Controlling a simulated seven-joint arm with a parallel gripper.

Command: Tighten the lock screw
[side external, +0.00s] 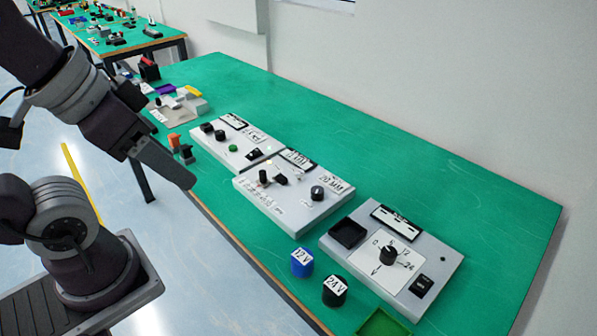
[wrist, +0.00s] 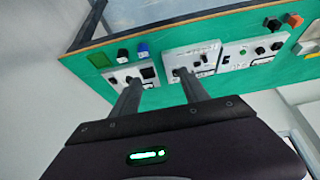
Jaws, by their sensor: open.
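Three grey control panels lie in a row on the green table. The middle panel (side external: 290,215) carries a small upright black post (side external: 263,177), a black lever-like part (side external: 281,179) and a round black knob (side external: 317,193). I cannot tell for sure which part is the lock screw. My gripper (side external: 188,180) is off the table's near edge in the side view, left of the panels and apart from them. In the wrist view my gripper (wrist: 157,77) has its two fingers spread with nothing between them; the middle panel (wrist: 208,47) shows beyond the right finger.
The near panel (side external: 345,270) has a dial (side external: 389,254) and a black tray. A blue 12V block (side external: 302,263), a black 24V block (side external: 335,291) and a green tray (side external: 382,326) stand beside it. The far panel (side external: 225,160) has several knobs. The table's back is clear.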

